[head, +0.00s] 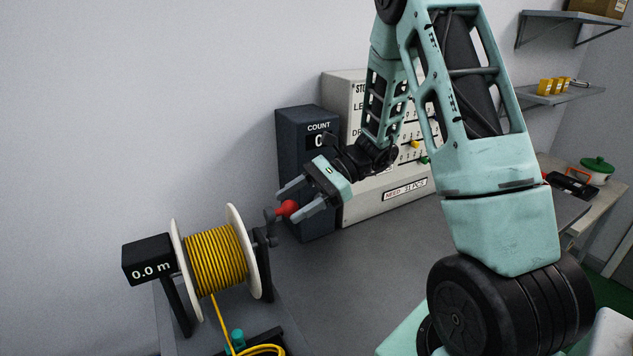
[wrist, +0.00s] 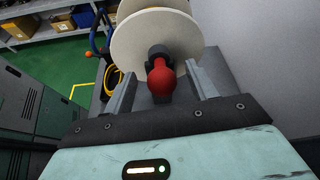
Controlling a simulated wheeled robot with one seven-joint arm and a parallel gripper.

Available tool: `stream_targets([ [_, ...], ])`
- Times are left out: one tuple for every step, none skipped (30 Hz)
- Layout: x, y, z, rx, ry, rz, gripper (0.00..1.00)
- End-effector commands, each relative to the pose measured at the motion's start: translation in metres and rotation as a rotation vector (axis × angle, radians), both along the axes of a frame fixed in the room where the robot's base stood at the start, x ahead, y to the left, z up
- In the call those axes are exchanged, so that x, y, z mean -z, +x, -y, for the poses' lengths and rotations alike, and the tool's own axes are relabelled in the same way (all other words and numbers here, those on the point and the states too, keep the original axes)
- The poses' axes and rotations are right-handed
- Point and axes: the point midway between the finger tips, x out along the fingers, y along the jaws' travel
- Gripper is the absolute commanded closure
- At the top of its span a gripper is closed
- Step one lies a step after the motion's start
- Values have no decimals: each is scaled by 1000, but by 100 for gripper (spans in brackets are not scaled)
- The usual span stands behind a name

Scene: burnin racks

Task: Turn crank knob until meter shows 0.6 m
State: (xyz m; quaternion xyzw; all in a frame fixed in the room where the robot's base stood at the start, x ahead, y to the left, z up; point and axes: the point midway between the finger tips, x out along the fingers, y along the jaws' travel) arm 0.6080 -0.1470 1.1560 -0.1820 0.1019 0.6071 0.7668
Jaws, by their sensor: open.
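A cable reel (head: 216,258) wound with yellow cable and flanked by white discs stands on the bench at the left in the head view. Its black meter box (head: 148,260) reads 0.0 m. The red crank knob (head: 288,208) sits on a dark crank arm at the reel's right side. My gripper (head: 296,198) is open, with its fingers on either side of the red knob. In the wrist view the knob (wrist: 161,78) lies between the two fingers, with visible gaps on both sides. One white disc (wrist: 150,45) shows behind it.
A dark box marked COUNT (head: 307,170) and a pale panel cabinet (head: 350,95) stand behind my gripper. Yellow cable (head: 262,350) and a teal part (head: 238,338) lie below the reel. The grey bench top (head: 370,255) is clear in the middle.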

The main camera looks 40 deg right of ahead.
Motion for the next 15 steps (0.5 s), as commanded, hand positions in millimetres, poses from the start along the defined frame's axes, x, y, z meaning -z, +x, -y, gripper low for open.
stream_targets([
  [1, 2, -7, -2, 1, -3, 43],
  [3, 3, -11, -3, 2, -2, 43],
  [4, 4, -14, -3, 2, -1, 43],
  [6, 5, -17, -2, 2, 0, 43],
  [7, 5, -19, -2, 2, 0, 43],
  [8, 6, -22, -2, 1, -1, 43],
  [9, 6, -23, -2, 1, -1, 43],
  [10, 6, -24, -1, 1, 0, 43],
  [10, 7, -25, 0, 1, 0, 43],
  [11, 7, -26, 0, 1, 0, 43],
  [11, 7, -26, 0, 1, 0, 43],
  [11, 7, -26, 1, 1, 1, 43],
  [11, 7, -26, 1, 1, 1, 43],
  [11, 7, -26, 1, 1, 1, 43],
  [11, 7, -26, 1, 1, 1, 43],
])
